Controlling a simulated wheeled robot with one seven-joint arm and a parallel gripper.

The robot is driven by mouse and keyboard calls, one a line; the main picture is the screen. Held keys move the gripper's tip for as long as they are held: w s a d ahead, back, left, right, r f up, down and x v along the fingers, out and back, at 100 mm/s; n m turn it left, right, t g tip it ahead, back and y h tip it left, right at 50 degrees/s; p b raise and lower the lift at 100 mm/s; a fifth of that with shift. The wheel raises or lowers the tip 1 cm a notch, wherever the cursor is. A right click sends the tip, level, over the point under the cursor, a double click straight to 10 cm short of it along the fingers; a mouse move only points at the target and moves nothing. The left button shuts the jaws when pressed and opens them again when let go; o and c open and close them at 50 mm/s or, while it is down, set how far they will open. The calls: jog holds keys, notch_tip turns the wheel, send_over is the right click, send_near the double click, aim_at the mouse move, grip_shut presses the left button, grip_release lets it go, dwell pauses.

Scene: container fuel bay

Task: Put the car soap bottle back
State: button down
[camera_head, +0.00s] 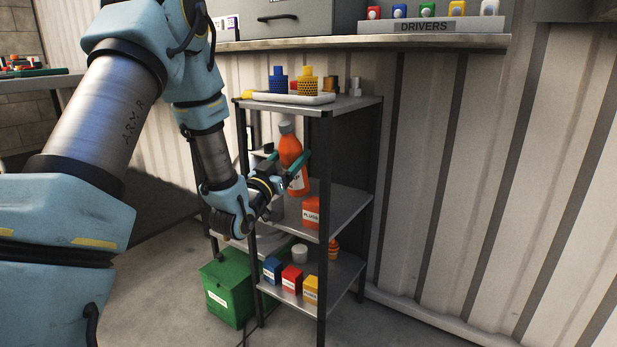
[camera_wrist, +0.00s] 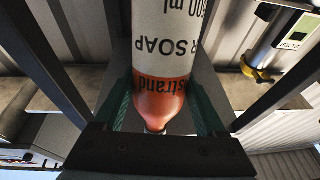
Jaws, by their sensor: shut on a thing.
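The car soap bottle (camera_head: 291,150) is orange with a grey cap and a white label. It is upright, inside the dark-framed shelf rack (camera_head: 345,198), over the middle shelf. My gripper (camera_head: 295,172) is shut on the bottle, with one green finger on each side of it. In the wrist view the bottle (camera_wrist: 164,50) fills the middle, its label reading "SOAP", between the two green fingers. I cannot tell whether the bottle's base touches the shelf.
Small blue, red and yellow boxes (camera_head: 291,279) stand on the lower shelf. A green bin (camera_head: 228,290) stands on the floor. Rack posts flank my arm.

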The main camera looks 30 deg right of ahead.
aim_at(304, 168)
jog(key=x, duration=0.3)
jog(key=shift+w+d+f, duration=0.15)
jog(key=shift+d+f, duration=0.1)
jog(key=shift+f, duration=0.1)
jog(key=f, duration=0.2)
jog(key=d+f+b, duration=0.1)
jog(key=f, duration=0.1)
jog(key=w+f+b, duration=0.1)
jog(key=f, duration=0.1)
jog(key=shift+d+f, duration=0.1)
jog(key=shift+d, duration=0.2)
jog(key=shift+w+d+r+y, duration=0.15)
jog(key=shift+d+r+y, duration=0.15)
jog(key=shift+r, duration=0.1)
jog(key=shift+w+d+f+g+y, duration=0.4)
jog(key=shift+d+f+y, duration=0.15)
jog(key=shift+f+y, duration=0.1)
jog(key=shift+w+d+f+g+y, duration=0.4)
jog(key=shift+d+f+y, duration=0.15)
jog(key=shift+f, duration=0.1)
jog(key=shift+f, duration=0.15)
grip_release()
